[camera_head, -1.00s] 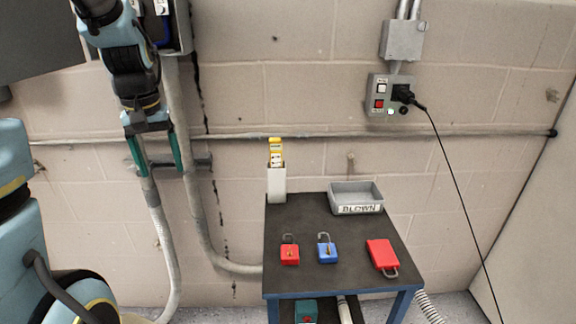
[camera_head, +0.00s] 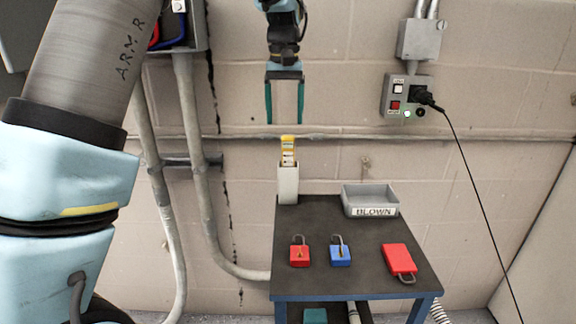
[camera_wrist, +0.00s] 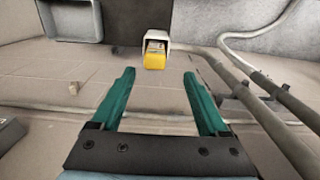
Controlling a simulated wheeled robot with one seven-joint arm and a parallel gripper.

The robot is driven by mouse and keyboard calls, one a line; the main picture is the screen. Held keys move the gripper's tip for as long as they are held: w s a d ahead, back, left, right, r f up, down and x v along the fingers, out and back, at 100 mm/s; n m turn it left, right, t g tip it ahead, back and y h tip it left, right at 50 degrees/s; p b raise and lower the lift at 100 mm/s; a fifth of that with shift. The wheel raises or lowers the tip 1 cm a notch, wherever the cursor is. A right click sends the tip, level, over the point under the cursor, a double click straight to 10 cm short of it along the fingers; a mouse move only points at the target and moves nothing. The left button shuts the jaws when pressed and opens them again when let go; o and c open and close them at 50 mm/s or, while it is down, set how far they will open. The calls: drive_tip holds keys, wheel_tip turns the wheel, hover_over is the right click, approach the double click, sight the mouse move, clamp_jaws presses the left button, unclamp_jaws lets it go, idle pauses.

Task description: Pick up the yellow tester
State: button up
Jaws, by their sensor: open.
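The yellow tester (camera_head: 288,150) stands upright in a white holder (camera_head: 288,186) at the back left corner of the small table. Only its upper part shows above the holder's rim. My gripper (camera_head: 285,120) hangs open and empty, pointing down, just above the tester in the head view. In the wrist view, the tester's yellow end (camera_wrist: 155,61) sticks out of the white holder (camera_wrist: 156,38), beyond and roughly between the tips of my green fingers (camera_wrist: 158,75). Nothing is between the fingers.
The dark table (camera_head: 335,262) holds a grey bin marked BLOWN (camera_head: 371,212), a red padlock (camera_head: 299,257), a blue padlock (camera_head: 340,256) and a red lock-shaped piece (camera_head: 399,260). A wall pipe (camera_head: 240,136) runs behind the holder. A switch box (camera_head: 407,97) with a plugged cord is at right.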

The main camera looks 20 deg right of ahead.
sight(288, 151)
wheel_tip(288, 151, down, 5)
drive_tip(key=shift+f+p, duration=0.1)
drive_tip(key=shift+p, duration=0.35)
drive_tip(key=f, duration=0.1)
drive_tip(key=f+p, duration=0.2)
drive_tip(key=f, duration=0.1)
drive_tip(key=shift+s+d, duration=0.25)
drive_tip(key=shift+d, duration=0.1)
drive_tip(key=shift+f, duration=0.65)
drive_tip(key=shift+c, duration=0.4)
clamp_jaws()
